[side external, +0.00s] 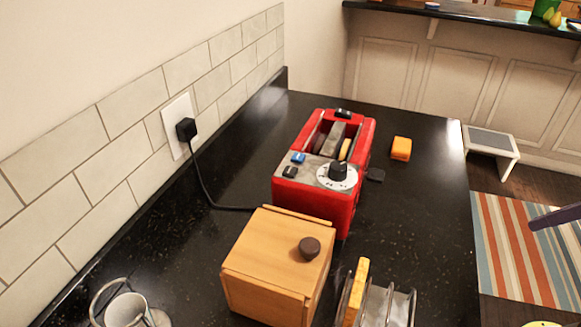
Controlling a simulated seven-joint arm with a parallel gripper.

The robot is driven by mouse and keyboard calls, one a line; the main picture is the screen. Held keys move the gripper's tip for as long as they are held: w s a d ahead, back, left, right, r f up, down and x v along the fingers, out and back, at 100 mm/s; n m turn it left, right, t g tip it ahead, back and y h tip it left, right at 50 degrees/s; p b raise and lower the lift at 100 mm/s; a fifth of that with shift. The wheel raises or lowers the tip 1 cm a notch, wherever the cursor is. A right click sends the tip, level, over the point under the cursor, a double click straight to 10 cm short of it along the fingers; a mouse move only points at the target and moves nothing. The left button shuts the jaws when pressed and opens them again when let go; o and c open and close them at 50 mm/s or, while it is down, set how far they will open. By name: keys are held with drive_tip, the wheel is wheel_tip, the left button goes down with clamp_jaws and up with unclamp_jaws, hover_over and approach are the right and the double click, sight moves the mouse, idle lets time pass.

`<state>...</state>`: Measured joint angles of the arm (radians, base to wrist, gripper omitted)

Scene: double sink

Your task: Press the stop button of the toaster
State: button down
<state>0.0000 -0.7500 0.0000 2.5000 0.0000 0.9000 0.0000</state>
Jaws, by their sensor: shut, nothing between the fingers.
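The red toaster (361,141) stands on the black countertop, plugged in at the wall. Its grey control panel carries a blue button (298,158), a black button (290,172) and a black dial (338,171) on a white scale. No label is readable, so I cannot tell which button is the stop button. Something brownish, perhaps bread, shows in the slots. My gripper is not in view, and nothing touches the toaster's buttons.
A wooden box (265,258) with a dark knob stands close in front of the toaster. A metal rack (398,303) holding a bread slice and a metal cup (125,311) are nearer. A small orange block (401,149) lies right of the toaster. The right counter is mostly clear.

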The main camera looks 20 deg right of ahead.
idle(0.9)
drive_tip(key=w+a+r+n+t+y, duration=0.15)
drive_tip(key=w+a+r+n, duration=0.25)
drive_tip(key=w+r, duration=0.5)
drive_tip(key=w+a+r+n+t, duration=0.4)
drive_tip(key=w+r, duration=0.3)
drive_tip(key=w, duration=0.5)
drive_tip(key=n+g+y, duration=0.3)
drive_tip(key=n, duration=0.3)
hover_over(290, 171)
wheel_tip(290, 171, down, 5)
drive_tip(key=shift+s+d, duration=0.35)
drive_tip(key=shift+d, duration=0.05)
drive_tip(key=shift+f, duration=4.35)
